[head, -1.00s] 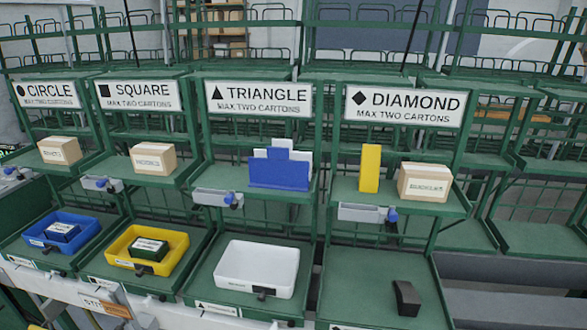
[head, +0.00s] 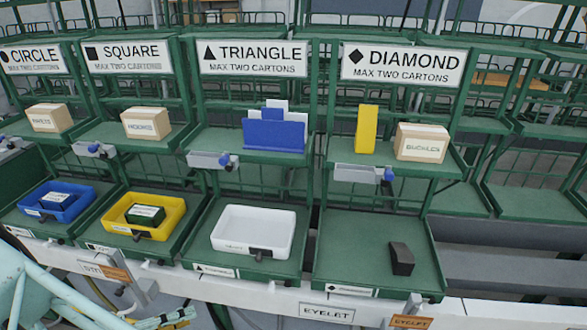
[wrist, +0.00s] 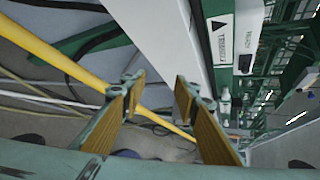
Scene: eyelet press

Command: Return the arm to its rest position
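My gripper (wrist: 160,98) is open and empty in the wrist view, its two orange-padded fingers apart with only floor, cables and a yellow pipe behind them. It hangs beside the white front rail (wrist: 160,50) of the station, touching nothing that I can see. In the head view, my pale teal arm (head: 45,295) shows at the lower left, in front of the racks. Its end is low by the bottom edge and too small to read there.
Below are a blue tray (head: 88,207), a yellow tray (head: 172,234), a white tray (head: 287,246) and a dark block (head: 401,259). The white front edge (head: 275,294) runs near my arm. A yellow pipe (wrist: 65,65) crosses below.

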